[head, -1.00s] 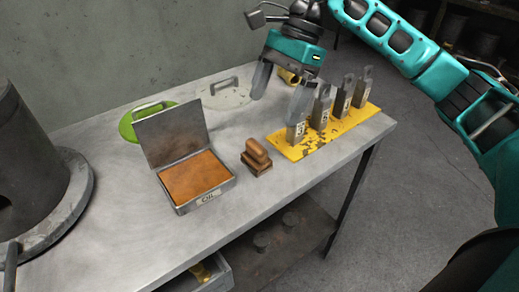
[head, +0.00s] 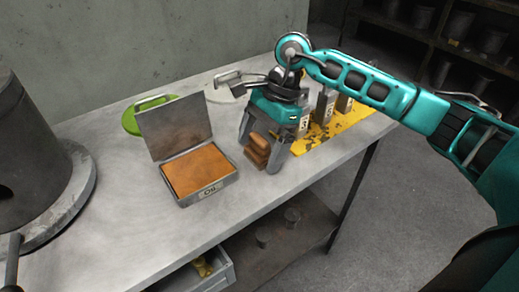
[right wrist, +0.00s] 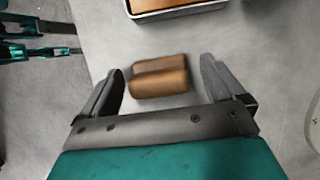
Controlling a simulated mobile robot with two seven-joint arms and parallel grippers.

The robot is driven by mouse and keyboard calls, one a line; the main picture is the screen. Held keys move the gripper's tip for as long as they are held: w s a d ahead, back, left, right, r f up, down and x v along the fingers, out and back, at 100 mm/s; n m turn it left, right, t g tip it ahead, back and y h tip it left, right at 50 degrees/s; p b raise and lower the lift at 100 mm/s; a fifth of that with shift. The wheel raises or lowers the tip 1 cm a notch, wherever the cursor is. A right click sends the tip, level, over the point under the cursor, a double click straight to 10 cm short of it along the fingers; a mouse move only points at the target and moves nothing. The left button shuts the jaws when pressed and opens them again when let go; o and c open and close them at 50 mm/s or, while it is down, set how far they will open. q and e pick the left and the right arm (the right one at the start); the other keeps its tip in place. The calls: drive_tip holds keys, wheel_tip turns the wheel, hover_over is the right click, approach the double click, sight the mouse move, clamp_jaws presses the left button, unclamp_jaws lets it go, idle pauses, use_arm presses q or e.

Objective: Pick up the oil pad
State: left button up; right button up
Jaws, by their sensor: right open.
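The oil pad, a small brown block with a rounded grip on top (head: 257,150), stands on the grey metal table. My right gripper (head: 262,152) is open and reaches down over it, with one finger on each side. In the right wrist view the pad (right wrist: 159,77) lies between the two spread fingertips (right wrist: 160,85), with a visible gap on both sides. Part of the pad is hidden in the head view by the near finger. A teal part with dark prongs at the upper left of the right wrist view looks like my left gripper (right wrist: 62,40); its opening is unclear.
An open metal box marked OIL (head: 207,192), with an orange-brown filling, stands left of the pad. A yellow rack (head: 340,129) with upright grey blocks is at the right. A dark cylinder (head: 30,150) stands far left.

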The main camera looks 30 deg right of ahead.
sight(260, 138)
drive_tip(key=shift+a+f, duration=0.1)
drive_tip(key=shift+f, duration=0.15)
drive_tip(key=c, duration=1.2)
drive_tip(key=shift+r, duration=0.15)
wheel_tip(260, 138, up, 20)
drive_tip(key=p, duration=0.2)
drive_tip(key=o, duration=0.5)
drive_tip(key=c, duration=0.3)
